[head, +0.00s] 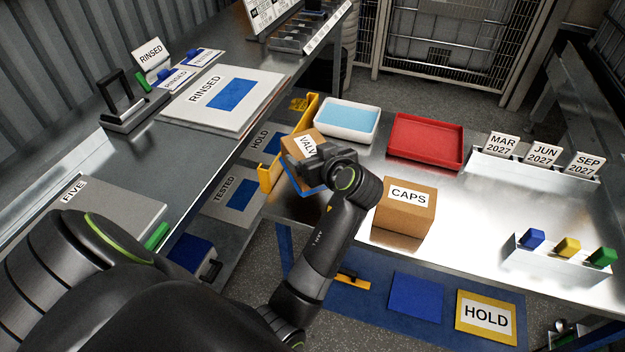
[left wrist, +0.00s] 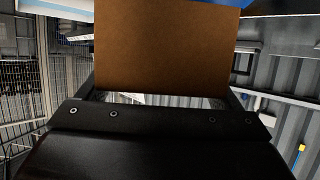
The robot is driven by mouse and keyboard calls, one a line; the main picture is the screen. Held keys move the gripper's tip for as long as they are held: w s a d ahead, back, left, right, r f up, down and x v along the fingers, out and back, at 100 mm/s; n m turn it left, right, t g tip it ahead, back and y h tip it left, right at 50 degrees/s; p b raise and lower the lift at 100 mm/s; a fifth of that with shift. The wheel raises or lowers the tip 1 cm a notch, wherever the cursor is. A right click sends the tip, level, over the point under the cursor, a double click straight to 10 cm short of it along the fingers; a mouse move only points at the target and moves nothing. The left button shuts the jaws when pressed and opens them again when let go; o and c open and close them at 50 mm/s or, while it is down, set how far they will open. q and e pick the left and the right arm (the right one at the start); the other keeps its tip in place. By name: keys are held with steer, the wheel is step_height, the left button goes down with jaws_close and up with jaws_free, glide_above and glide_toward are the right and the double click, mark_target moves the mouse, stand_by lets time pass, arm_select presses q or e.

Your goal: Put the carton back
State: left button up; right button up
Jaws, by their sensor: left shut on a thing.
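My left gripper (head: 300,168) is shut on a brown carton (head: 302,143) whose white label starts with "VALV". My gripper and wrist cover much of the carton in the head view. In the left wrist view the carton (left wrist: 168,48) fills the upper middle, between the two fingers. The carton is by the left end of the steel table, next to a yellow bracket (head: 308,112) and a blue edge below it; I cannot tell whether it touches them. A second carton labelled "CAPS" (head: 404,212) stands on the table to the right of my wrist. My right gripper is not in view.
A white tray with a blue inside (head: 346,133) and a red tray (head: 427,153) stand behind. Date cards (head: 541,153) and a rack of coloured blocks (head: 566,253) are at right. The steel table (head: 470,225) is bare between the CAPS carton and that rack.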

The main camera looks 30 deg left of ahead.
arm_select(q)
step_height(320, 180, down, 6)
steer(key=shift+f+p, duration=0.15)
steer(key=shift+p, duration=0.25)
steer(key=shift+f, duration=0.25)
steer(key=o, duration=1.1)
steer(key=shift+f, duration=0.1)
